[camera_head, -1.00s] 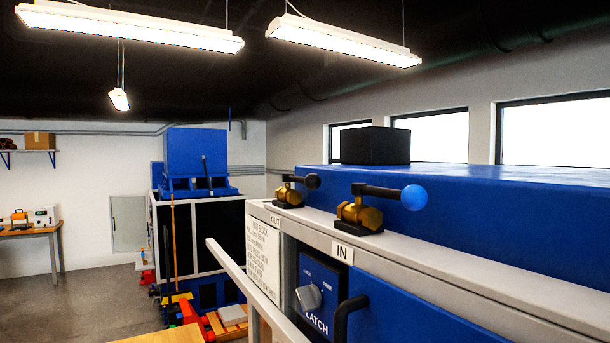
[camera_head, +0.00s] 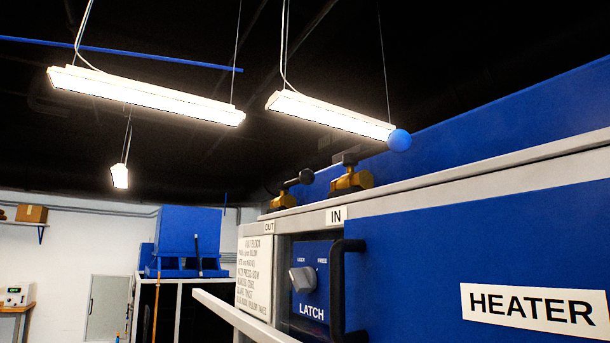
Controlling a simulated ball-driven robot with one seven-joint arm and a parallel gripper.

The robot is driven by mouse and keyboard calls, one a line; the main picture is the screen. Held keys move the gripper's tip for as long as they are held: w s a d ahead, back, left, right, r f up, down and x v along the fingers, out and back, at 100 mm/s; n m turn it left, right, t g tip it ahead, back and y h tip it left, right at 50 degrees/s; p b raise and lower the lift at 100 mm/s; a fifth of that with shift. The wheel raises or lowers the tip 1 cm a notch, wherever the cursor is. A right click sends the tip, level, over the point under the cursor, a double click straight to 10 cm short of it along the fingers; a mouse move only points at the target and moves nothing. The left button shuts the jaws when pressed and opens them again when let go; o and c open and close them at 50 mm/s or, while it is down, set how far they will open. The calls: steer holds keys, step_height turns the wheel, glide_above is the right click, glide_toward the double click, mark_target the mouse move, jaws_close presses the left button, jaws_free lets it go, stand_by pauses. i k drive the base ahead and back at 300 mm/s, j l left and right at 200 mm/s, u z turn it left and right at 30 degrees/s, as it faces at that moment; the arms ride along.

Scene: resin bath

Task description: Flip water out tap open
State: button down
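The water out tap is a small brass tap (camera_head: 284,200) above the OUT label (camera_head: 268,227), on the top ledge of the blue and grey machine. Its short lever ends in a black ball (camera_head: 306,176) and points right in the picture. I see it from below, and part of its base is hidden by the ledge. Beside it on the right, above the IN label (camera_head: 336,216), is a second brass tap (camera_head: 351,182). Its lever ends in a blue ball (camera_head: 400,140), also to the right. My gripper is not in view.
A latch panel with a grey knob (camera_head: 302,280) and a black handle (camera_head: 338,285) are below the taps. A blue HEATER door (camera_head: 480,250) fills the right. A pale bar (camera_head: 240,318) juts out at the lower middle. Another blue machine (camera_head: 187,236) stands behind.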

mark_target(306, 177)
steer(key=i+j+z, duration=0.35)
steer(key=i+j, duration=1.6)
steer(key=i, duration=0.05)
